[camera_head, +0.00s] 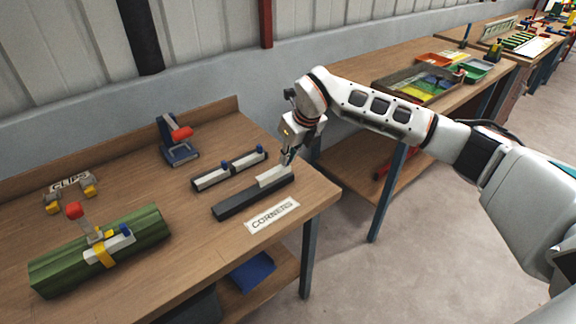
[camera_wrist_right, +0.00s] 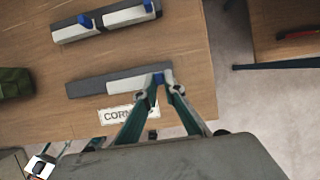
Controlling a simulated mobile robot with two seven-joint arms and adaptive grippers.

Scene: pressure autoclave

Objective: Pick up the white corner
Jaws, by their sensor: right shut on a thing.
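The white corner (camera_head: 272,175) is a pale bar lying along a dark grey rail (camera_head: 235,207) near the right edge of the workbench. In the wrist view the white corner (camera_wrist_right: 128,85) has a blue piece (camera_wrist_right: 158,78) at its right end. My right gripper (camera_head: 287,158) reaches down from the right to that end. In the wrist view its fingertips (camera_wrist_right: 155,84) are shut on the blue piece of the white corner. I cannot tell any gap between bar and rail.
A "CORNERS" label (camera_head: 272,215) lies in front. Behind is a second rail with two blue-knobbed white bars (camera_head: 232,166). Another bench (camera_head: 452,113) holds trays.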

